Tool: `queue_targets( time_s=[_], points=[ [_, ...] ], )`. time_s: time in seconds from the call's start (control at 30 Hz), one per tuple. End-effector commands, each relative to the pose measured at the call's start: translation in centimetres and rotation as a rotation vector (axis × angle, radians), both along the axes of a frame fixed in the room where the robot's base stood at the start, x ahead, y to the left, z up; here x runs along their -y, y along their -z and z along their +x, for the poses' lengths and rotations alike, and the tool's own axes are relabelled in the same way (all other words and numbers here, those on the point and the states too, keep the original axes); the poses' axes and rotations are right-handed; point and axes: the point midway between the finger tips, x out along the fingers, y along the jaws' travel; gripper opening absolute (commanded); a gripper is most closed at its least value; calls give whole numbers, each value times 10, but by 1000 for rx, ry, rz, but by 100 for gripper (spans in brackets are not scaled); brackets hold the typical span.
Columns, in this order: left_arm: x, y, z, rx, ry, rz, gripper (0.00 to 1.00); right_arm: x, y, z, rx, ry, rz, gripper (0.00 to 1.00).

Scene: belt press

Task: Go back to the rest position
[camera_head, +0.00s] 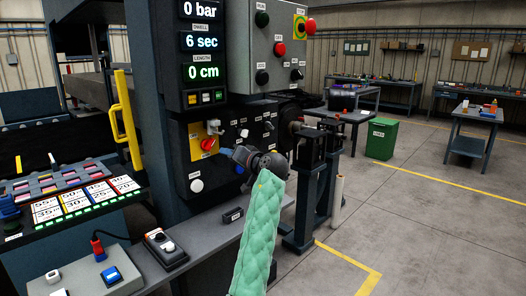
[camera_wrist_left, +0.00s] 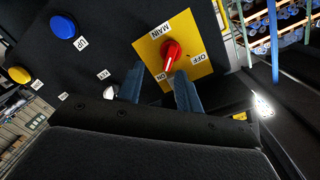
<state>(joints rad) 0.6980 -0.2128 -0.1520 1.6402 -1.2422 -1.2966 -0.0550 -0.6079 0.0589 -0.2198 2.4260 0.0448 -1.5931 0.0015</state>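My left gripper (camera_head: 228,152) is in front of the press's lower control panel, at the end of the arm in a green padded sleeve (camera_head: 258,235). In the left wrist view its two blue-grey fingers (camera_wrist_left: 159,90) are apart with nothing between them. The red main switch (camera_head: 208,144) on its yellow plate is just left of the gripper in the head view. In the left wrist view the red switch (camera_wrist_left: 171,52) is just beyond the fingertips, and its handle seems to point toward the ON label. Contact cannot be told. My right gripper is out of view.
The display (camera_head: 201,42) reads 0 bar, 6 sec and 0 cm. A grey shelf (camera_head: 205,240) with a button box (camera_head: 82,268) lies below. A yellow handle (camera_head: 128,120) stands at left. A green bin (camera_head: 382,139) stands on open floor at right.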

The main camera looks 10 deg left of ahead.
Motion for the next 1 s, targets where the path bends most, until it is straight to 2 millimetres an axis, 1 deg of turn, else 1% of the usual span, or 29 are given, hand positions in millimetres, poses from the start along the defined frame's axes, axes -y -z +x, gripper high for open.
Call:
queue_targets(
  time_s=[0.07,0.17,0.4,0.47,0.53,0.67,0.77,0.87,1.0],
  points=[
    [3,2,-3,3,34,-77,35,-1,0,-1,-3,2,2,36],
    [11,-2,-10,14,97,-193,35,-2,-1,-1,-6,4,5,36],
    [29,-22,-35,55,263,-417,35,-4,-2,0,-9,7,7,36],
    [33,-19,-43,53,303,-463,35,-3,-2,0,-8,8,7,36],
    [37,-12,-55,46,350,-512,35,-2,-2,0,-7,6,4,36],
    [47,15,-80,10,437,-602,35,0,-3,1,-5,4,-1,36],
    [52,41,-102,-26,493,-658,35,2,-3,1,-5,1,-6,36],
    [58,71,-126,-71,543,-712,35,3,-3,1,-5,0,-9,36],
    [65,116,-164,-142,601,-776,35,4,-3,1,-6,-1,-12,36]
  ],
)
